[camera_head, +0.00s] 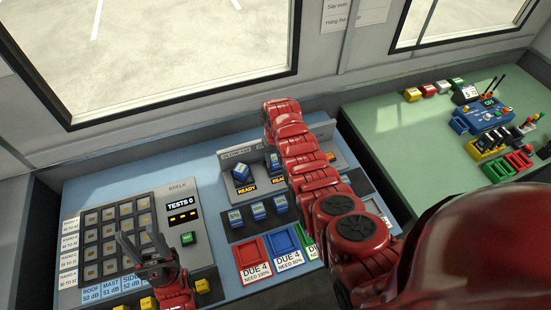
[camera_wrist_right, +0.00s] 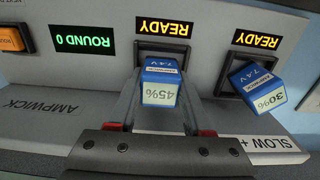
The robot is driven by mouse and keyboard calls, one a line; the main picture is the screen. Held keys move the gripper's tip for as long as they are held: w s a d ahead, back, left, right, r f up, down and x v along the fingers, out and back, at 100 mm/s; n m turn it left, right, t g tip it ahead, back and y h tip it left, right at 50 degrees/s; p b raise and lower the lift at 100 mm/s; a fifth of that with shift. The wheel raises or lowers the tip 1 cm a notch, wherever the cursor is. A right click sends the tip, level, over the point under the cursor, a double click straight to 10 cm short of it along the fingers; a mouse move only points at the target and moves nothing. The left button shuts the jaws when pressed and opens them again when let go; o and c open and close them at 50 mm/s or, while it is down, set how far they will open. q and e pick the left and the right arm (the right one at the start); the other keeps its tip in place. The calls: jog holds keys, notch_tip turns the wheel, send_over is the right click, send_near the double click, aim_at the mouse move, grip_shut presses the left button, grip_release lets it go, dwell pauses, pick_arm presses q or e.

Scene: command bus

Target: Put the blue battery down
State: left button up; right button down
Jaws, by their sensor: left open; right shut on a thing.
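A blue-and-white battery marked 45% (camera_wrist_right: 160,88) is in the middle of the right wrist view, at a dark slot of the grey charger (camera_wrist_right: 75,85) under a READY sign. My right gripper (camera_wrist_right: 160,104) is shut on it, one finger on each side. I cannot tell how deep the battery sits in the slot. In the head view my right arm mostly covers this spot. A second battery, marked 30% (camera_wrist_right: 256,84), sits tilted in the neighbouring slot; it also shows in the head view (camera_head: 241,174). My left gripper (camera_head: 139,246) is open and empty above the switch panel.
Several blue batteries (camera_head: 258,211) stand on a dark rack before the charger. Red (camera_head: 251,252), blue (camera_head: 283,241) and green trays with DUE labels lie nearer. The button panel (camera_head: 110,240) fills the left. A green desk (camera_head: 390,125) with devices is at the right.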

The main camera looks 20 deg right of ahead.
jog(key=shift+f, duration=0.15)
jog(key=shift+c, duration=1.6)
grip_release()
jog(key=shift+r, duration=0.2)
